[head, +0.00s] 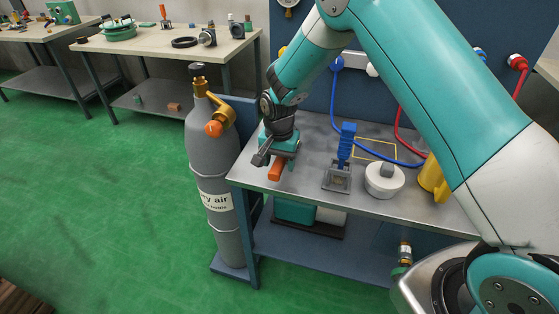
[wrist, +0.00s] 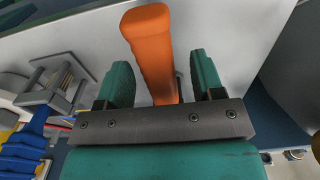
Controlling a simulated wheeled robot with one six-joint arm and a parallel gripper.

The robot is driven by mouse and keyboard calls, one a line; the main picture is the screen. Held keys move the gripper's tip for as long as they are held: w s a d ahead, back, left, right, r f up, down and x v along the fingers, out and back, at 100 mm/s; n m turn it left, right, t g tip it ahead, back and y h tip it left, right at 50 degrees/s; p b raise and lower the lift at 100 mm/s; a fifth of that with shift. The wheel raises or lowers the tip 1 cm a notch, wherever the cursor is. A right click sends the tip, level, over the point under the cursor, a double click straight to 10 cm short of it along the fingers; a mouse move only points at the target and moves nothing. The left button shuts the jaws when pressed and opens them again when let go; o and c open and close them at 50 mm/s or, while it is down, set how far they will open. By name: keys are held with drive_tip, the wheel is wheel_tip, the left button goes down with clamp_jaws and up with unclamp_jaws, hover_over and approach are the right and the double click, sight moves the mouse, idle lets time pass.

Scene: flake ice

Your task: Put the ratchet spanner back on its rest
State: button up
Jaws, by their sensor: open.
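The ratchet spanner's orange handle (head: 277,168) is near the left front of the bench. In the wrist view the orange handle (wrist: 149,45) runs between the two teal fingers of my gripper (wrist: 161,80), with a gap on each side. My gripper (head: 282,150) is open around it, low over the bench. The spanner's far end is hidden behind my gripper. A small grey stand (head: 337,180) is to the right, and it also shows in the wrist view (wrist: 40,97). I cannot tell whether this stand is the spanner's rest.
A blue tool (head: 347,143) stands upright at the grey stand. A white round pot (head: 384,182) and a yellow mug (head: 432,174) are further right. A yellow outline (head: 375,149) marks the bench behind. A grey gas cylinder (head: 206,160) stands at the bench's left end.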

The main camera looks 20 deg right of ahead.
drive_tip(key=shift+r, duration=0.2)
idle(0.3)
drive_tip(key=shift+r+p, duration=2.5)
drive_tip(key=shift+r, duration=0.85)
drive_tip(key=shift+r, duration=0.1)
wheel_tip(320, 180, up, 17)
drive_tip(key=b, duration=0.3)
drive_tip(key=shift+r, duration=0.1)
